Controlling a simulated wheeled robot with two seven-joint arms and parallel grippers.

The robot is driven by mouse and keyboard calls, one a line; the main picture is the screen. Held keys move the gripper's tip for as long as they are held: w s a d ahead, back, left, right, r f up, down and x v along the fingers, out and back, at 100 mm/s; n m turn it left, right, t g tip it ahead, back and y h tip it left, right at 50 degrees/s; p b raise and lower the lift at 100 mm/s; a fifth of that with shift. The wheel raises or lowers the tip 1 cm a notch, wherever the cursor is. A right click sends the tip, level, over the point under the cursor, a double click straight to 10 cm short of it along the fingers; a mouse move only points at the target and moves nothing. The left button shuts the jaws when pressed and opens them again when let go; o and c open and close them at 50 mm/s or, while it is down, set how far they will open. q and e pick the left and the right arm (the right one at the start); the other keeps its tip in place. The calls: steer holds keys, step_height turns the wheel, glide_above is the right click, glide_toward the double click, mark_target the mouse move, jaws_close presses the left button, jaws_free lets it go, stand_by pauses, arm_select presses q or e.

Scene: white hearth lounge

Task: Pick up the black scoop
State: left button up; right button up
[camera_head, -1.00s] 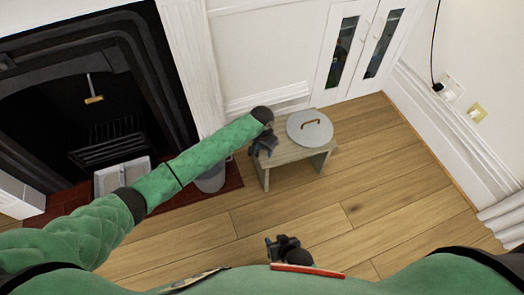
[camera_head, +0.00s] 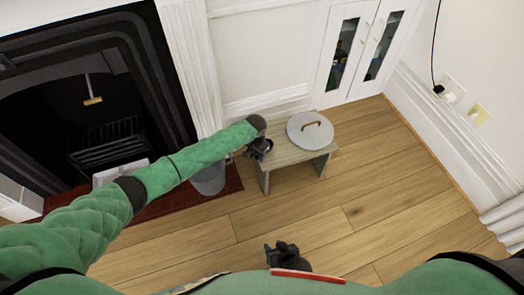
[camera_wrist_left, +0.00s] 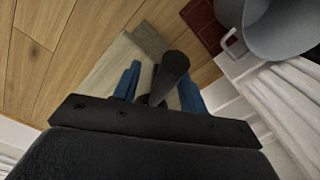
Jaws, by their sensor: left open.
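A black, rounded, elongated object that looks like the black scoop (camera_wrist_left: 174,68) shows in the left wrist view. It lies between the two blue fingers of my left gripper (camera_wrist_left: 158,88), which are apart with a gap on either side. In the head view my left gripper (camera_head: 260,151) is at the left edge of the small wooden stool (camera_head: 290,158); the scoop cannot be told apart from the dark gripper there. My right gripper (camera_head: 283,257) is low in the middle, near my body, and its fingers are too small to read.
A round grey lid (camera_head: 309,131) with a brown handle lies on the stool. A grey bucket (camera_head: 208,180) stands left of the stool by the fireplace (camera_head: 100,90); it also shows in the left wrist view (camera_wrist_left: 285,28). A white cabinet (camera_head: 362,50) stands behind. The wooden floor (camera_head: 400,190) at right is clear.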

arm_select(q)
steer(key=shift+f, duration=0.2)
jaws_close()
steer(key=shift+r, duration=0.1)
